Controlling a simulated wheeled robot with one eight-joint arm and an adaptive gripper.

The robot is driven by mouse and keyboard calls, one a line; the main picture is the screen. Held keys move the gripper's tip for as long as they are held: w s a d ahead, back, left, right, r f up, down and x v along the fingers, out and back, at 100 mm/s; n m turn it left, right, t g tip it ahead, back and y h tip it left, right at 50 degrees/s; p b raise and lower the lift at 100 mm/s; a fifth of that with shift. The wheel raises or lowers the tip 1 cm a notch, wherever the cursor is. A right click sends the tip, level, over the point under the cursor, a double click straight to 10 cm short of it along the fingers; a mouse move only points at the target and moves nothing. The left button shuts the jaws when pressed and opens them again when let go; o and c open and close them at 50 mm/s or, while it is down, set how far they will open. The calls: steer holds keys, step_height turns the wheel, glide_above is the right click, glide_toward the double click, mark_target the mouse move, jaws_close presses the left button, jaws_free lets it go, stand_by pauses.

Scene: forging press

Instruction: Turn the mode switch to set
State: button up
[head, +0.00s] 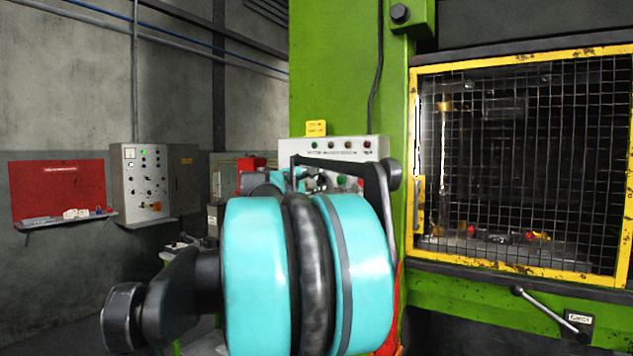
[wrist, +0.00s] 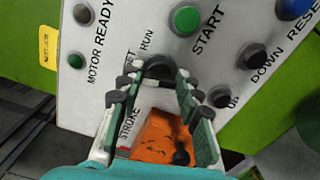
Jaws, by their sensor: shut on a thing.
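The mode switch (wrist: 157,66) is a dark round knob on the pale control panel (wrist: 140,25) in the wrist view. Its "RUN" label shows beside it, and the "SET" label is partly hidden by a finger. My gripper (wrist: 159,76) has its fingertips on either side of the knob and is shut on it. Which way the knob points I cannot tell. In the head view the control panel (head: 352,147) is on the green press, and my arm hides its lower part and the switch.
Near the fingers are a green START button (wrist: 186,19), a dark DOWN button (wrist: 252,56) and an UP button (wrist: 220,97). A yellow-framed mesh guard (head: 520,160) stands right of the panel.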

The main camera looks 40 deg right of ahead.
steer(key=shift+f+m, duration=0.1)
steer(key=shift+m, duration=0.9)
steer(key=o, duration=1.2)
steer(key=shift+c, duration=0.2)
steer(key=shift+a, duration=0.1)
steer(key=v, duration=1.2)
